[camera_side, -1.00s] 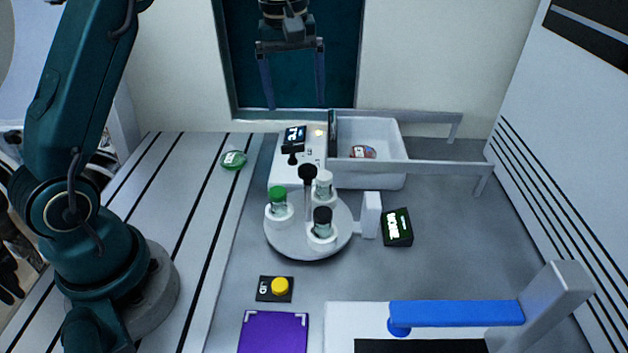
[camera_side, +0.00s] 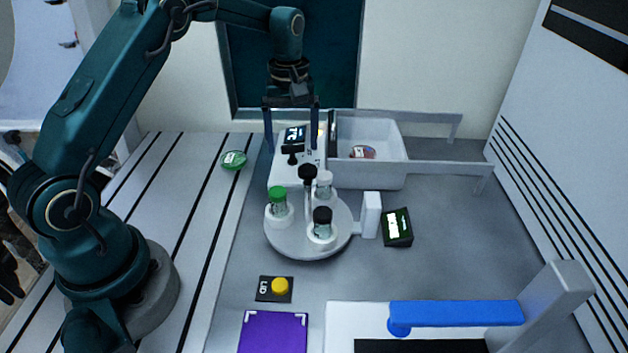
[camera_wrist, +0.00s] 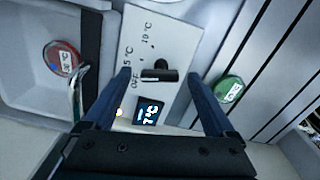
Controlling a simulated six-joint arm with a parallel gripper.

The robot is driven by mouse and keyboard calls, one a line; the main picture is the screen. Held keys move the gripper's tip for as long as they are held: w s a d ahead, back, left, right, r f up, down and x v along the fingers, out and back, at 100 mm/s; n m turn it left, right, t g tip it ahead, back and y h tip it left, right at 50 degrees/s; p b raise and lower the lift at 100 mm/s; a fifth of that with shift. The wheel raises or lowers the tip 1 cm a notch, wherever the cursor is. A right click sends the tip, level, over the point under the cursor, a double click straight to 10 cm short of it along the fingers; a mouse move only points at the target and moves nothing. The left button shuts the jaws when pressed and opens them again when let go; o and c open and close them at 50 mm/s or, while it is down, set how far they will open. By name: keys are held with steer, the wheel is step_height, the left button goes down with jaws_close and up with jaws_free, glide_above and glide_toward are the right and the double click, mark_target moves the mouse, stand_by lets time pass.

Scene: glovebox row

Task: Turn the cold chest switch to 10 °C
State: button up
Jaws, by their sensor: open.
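The cold chest (camera_side: 289,170) has a white control panel (camera_wrist: 180,32) with printed marks reading OFF, 5 °C and 10 °C. Its black switch (camera_wrist: 158,74) is a bar-shaped knob that also shows in the side view (camera_side: 292,158). Its exact setting is hard to tell. A small display (camera_wrist: 149,112) on the panel seems to read about 7 °C. My gripper (camera_wrist: 164,88) is open and empty, its fingers on either side of the switch in the wrist view. In the side view, my gripper (camera_side: 291,146) hangs down over the panel; contact with the switch cannot be told.
The open white chest bin (camera_side: 385,140) right of the panel holds a red-labelled disc (camera_side: 362,152). A green disc (camera_side: 233,160) lies to the left. A carousel (camera_side: 290,242) with several vials and a central post stands in front.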

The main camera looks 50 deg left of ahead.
mark_target(293, 145)
steer(key=c, duration=1.4)
steer(key=shift+o, duration=0.2)
steer(key=shift+r+m, duration=0.1)
steer(key=shift+m, duration=3.1)
steer(key=o, duration=1.4)
steer(key=shift+c, duration=0.2)
steer(key=shift+r, duration=2.55)
